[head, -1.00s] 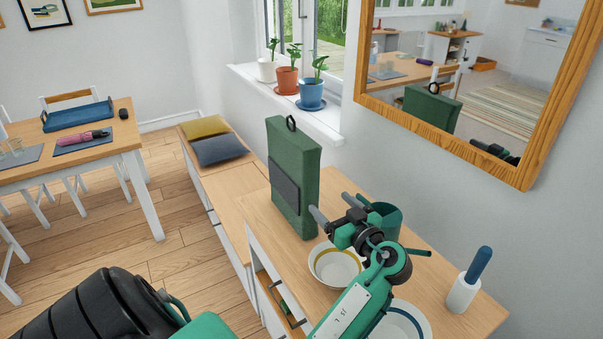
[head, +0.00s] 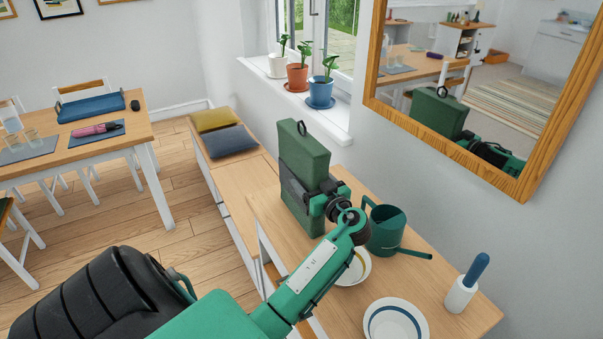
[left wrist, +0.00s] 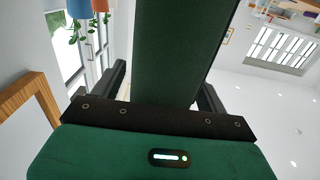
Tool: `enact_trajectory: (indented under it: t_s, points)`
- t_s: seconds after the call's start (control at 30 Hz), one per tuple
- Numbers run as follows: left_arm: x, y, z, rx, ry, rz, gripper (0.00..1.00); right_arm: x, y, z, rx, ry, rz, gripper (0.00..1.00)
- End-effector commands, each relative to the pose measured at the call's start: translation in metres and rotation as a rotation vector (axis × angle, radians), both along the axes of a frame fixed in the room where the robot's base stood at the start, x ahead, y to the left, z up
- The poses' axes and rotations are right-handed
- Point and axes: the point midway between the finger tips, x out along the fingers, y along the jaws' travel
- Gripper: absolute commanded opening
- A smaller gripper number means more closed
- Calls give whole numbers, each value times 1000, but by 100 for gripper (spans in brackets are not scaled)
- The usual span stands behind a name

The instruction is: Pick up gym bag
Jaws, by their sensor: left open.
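The gym bag (head: 303,158) is a green upright block with a dark loop on top and a grey front pocket. In the left wrist view, the green bag (left wrist: 172,45) lies between the two spread fingers of the left gripper (left wrist: 165,92). I cannot tell whether either finger touches it. My right gripper is not in view.
A green watering can (head: 386,232) stands just right of the gripper. A framed mirror (head: 487,165) hangs on the right wall. Potted plants (head: 298,75) line the sill behind.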

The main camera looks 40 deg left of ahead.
Motion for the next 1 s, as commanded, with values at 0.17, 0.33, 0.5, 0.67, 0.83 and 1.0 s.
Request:
enact_trajectory:
  t_s: [0.17,0.33,0.5,0.67,0.83,1.0]
  points:
    - [1,3,-1,0,-1,0,75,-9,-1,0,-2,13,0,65]
    - [1,3,-1,0,-1,0,60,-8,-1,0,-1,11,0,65]
    - [1,3,-1,0,-1,0,26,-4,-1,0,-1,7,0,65]
    - [1,3,0,0,-2,0,16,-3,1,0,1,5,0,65]
    - [1,3,1,0,-2,0,16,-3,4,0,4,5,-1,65]
    - [2,2,12,1,-5,-1,16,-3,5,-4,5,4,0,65]
